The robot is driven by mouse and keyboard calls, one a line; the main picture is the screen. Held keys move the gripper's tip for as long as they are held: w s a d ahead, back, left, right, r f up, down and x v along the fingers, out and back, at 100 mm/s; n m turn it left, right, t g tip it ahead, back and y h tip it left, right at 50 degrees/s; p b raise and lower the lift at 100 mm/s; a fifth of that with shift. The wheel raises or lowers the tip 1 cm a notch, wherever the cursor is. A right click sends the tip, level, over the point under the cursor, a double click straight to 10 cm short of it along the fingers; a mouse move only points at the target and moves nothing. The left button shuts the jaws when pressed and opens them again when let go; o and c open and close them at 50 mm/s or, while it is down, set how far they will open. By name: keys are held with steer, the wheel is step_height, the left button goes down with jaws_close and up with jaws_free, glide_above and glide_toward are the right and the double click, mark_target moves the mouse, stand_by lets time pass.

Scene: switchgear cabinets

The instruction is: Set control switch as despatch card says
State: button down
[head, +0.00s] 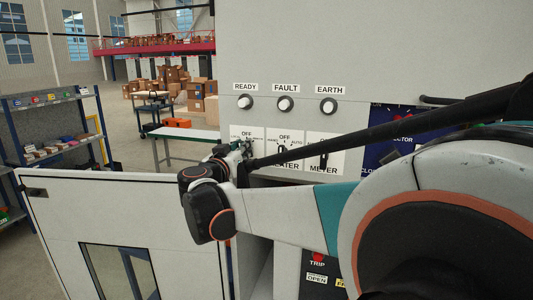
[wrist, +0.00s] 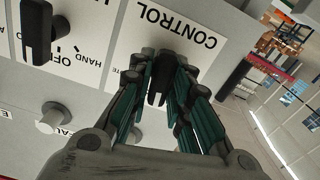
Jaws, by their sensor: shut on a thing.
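The control switch (wrist: 158,88) is a black knob on a white plate marked CONTROL (wrist: 178,24), seen upside down in the wrist view. My gripper (wrist: 160,68) is shut on this knob, with a finger on each side. In the head view my gripper (head: 243,147) is at the leftmost switch plate, marked OFF (head: 247,134) at its top; the arm hides most of that plate and the knob. The knob's exact setting is hard to read. No despatch card can be made out.
The heater switch (head: 282,149) and meter switch (head: 323,160) are close on the right. READY (head: 245,102), FAULT (head: 285,103) and EARTH (head: 328,105) lamps sit above. An open cabinet door (head: 60,212) stands left below my arm. A blue panel (head: 385,152) is at right.

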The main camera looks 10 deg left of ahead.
steer(key=n+b, duration=0.2)
steer(key=n, duration=0.2)
steer(key=shift+a+f, duration=0.1)
steer(key=shift+a, duration=0.05)
steer(key=shift+n+b, duration=0.8)
steer(key=shift+n, duration=0.7)
steer(key=c, duration=1.6)
jaws_free()
steer(key=shift+a, duration=0.1)
steer(key=shift+o, duration=0.2)
